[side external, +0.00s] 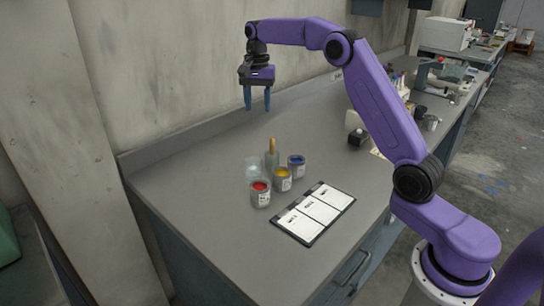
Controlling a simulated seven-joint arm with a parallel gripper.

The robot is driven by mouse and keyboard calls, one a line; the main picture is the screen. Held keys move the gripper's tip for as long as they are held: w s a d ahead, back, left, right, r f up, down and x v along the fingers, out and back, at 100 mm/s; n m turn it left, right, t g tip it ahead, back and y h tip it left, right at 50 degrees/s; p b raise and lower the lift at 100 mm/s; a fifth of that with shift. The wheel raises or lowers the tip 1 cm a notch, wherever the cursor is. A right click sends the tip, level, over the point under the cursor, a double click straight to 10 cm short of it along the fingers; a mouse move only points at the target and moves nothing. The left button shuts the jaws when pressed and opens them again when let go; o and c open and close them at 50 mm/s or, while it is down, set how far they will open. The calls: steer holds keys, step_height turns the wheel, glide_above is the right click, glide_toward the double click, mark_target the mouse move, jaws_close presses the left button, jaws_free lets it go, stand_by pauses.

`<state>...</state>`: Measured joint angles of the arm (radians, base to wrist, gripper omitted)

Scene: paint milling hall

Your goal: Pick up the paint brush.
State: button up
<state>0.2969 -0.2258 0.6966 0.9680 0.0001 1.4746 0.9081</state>
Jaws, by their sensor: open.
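The paint brush (272,146) stands upright among the cans on the grey workbench. Its orange-brown wooden handle points up. Its lower part is in or behind a greenish-grey glass jar (271,163), and I cannot make out the bristles. My gripper (257,105) hangs above the bench, higher than the brush and a little to its left in the picture. Its two blue fingers point down and stand apart, with nothing between them.
A panel with white cards (313,212) lies in front. The bench's left part (190,185) is clear.

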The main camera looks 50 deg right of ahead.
steer(key=w+d+f+m, duration=0.15)
steer(key=d+m, duration=0.25)
steer(key=d, duration=0.4)
glide_above(272, 154)
steer(key=d, duration=0.1)
steer(key=f, duration=1.2)
steer(key=shift+w+d, duration=0.15)
steer(key=shift+w, duration=0.15)
steer(key=shift+a+f, duration=0.15)
steer(key=shift+f, duration=1.15)
steer(key=shift+a+f, duration=0.15)
steer(key=shift+f, duration=1.15)
jaws_close()
